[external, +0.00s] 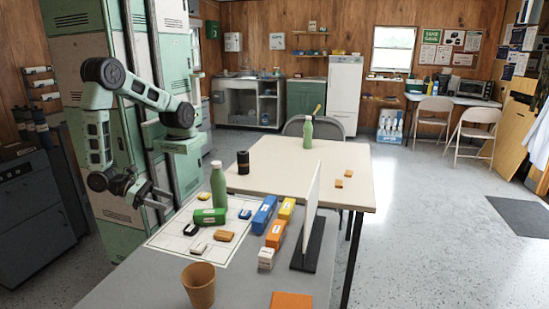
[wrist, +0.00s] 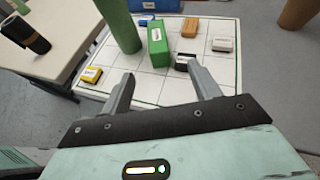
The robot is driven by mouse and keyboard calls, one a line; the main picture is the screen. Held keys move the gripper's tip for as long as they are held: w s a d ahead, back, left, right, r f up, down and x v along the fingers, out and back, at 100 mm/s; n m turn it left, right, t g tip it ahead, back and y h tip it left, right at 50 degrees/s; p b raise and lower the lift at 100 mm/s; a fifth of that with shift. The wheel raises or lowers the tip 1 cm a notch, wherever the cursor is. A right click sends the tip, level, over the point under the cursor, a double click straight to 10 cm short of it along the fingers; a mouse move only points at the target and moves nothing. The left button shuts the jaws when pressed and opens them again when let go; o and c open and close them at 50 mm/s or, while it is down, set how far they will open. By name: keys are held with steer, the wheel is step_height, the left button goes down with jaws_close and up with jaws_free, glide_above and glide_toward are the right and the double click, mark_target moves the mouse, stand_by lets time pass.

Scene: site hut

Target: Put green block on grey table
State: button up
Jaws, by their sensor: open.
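The green block (external: 207,218) lies on the white grid mat (external: 165,241), which lies on the grey table (external: 135,287). In the wrist view the green block (wrist: 158,48) is ahead of the fingers, roughly centred between them. My gripper (external: 164,197) is open and empty, left of the block in the external view and apart from it. In the wrist view both fingers of my gripper (wrist: 163,77) are spread over the mat's near part. Bare grey table (wrist: 268,85) shows to the right of the mat there.
A green bottle (external: 219,187) stands close behind the block. Small blocks lie around it, with a blue block (external: 263,215) and an orange block (external: 276,234) to its right. A brown cup (external: 199,287) and a white upright panel (external: 312,205) also stand here. The front left tabletop is clear.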

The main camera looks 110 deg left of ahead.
mark_target(199, 212)
steer(key=shift+s+d+f+b, duration=0.35)
steer(key=shift+s+f+b, duration=0.1)
steer(key=shift+s+b, duration=0.15)
steer(key=shift+w+a, duration=0.15)
steer(key=shift+w, duration=0.2)
steer(key=p+x, duration=0.1)
steer(key=x, duration=1)
steer(key=shift+a+r, duration=0.2)
steer(key=shift+p+x, duration=0.35)
steer(key=shift+x, duration=2.35)
steer(key=shift+a+r, duration=0.2)
steer(key=c, duration=1.2)
step_height(199, 212, up, 18)
steer(key=shift+p, duration=0.4)
